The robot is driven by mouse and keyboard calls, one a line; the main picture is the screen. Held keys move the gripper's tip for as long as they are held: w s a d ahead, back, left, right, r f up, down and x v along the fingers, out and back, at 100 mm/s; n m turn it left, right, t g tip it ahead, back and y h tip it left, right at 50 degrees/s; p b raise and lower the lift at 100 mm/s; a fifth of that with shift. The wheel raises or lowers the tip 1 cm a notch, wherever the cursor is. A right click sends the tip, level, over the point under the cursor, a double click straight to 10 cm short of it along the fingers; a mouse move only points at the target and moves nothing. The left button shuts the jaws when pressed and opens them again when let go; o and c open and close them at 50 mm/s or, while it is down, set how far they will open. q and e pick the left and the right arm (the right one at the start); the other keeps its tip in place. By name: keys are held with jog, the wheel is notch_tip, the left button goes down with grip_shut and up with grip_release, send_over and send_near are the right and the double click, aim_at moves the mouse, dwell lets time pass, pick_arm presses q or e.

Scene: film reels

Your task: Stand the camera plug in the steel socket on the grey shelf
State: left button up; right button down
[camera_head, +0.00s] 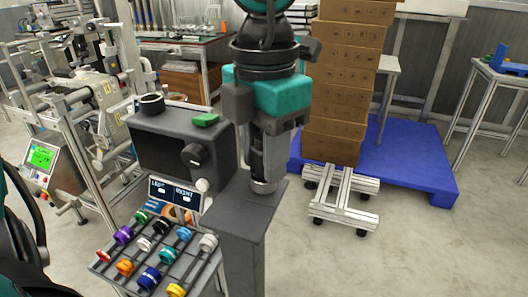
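Directly below is a short steel ring, which looks like the steel socket (263,187), on the flat top of the grey shelf (246,217). The plug looks upright and in line with the socket. I cannot tell how deep it sits, as the parts overlap.
A dark box with a knob (158,157) stands close left of the shelf, with a black ring (151,104) and a green block (206,120) on top. A rack (103,266) of coloured rolls is at lower left.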

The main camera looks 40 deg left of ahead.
pick_arm(q)
jog(key=o, duration=0.5)
pick_arm(e)
jog(key=shift+r, duration=0.15)
pick_arm(q)
jog(key=shift+r, duration=0.25)
notch_tip(320, 180, up, 12)
jog(key=shift+r+p, duration=0.25)
jog(key=shift+p, duration=0.9)
pick_arm(e)
jog(key=r, duration=0.3)
jog(key=shift+w+a+r, duration=0.1)
jog(key=shift+w+a, duration=0.15)
jog(key=shift+a, duration=0.15)
